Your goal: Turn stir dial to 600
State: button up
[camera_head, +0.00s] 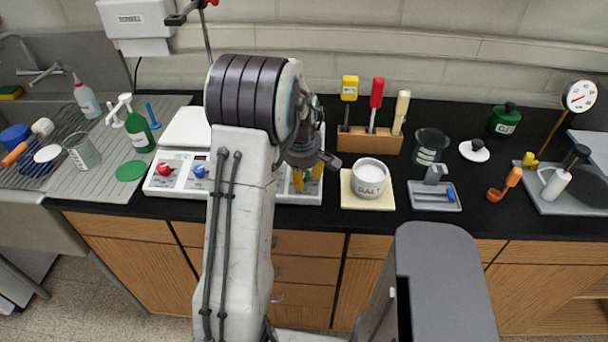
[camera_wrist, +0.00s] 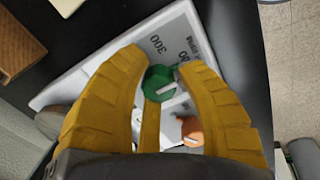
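A green dial (camera_wrist: 160,80) with a white pointer mark sits on the pale panel (camera_wrist: 75,88) of a device in the wrist view. Printed numbers, one reading 300 (camera_wrist: 155,44) and another partly covered, stand beyond the dial. My gripper (camera_wrist: 163,70) has its yellow fingers on either side of the green dial, very close to it. I cannot tell whether both fingers touch it. An orange dial (camera_wrist: 191,130) shows between the fingers, nearer the palm. In the head view my gripper (camera_head: 307,178) is low over the device (camera_head: 288,197), which my arm mostly hides.
A similar device (camera_head: 178,190) with red and blue dials stands to the left. A beige pad with a white labelled jar (camera_head: 370,178) lies just right of my gripper. A wooden rack (camera_head: 355,140) with several upright handled tools stands behind. The front counter edge is close.

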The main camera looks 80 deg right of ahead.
jog(key=o, duration=0.4)
jog(key=shift+r, duration=0.15)
jog(key=v, duration=1.1)
jog(key=shift+r, duration=0.4)
dwell(0.4)
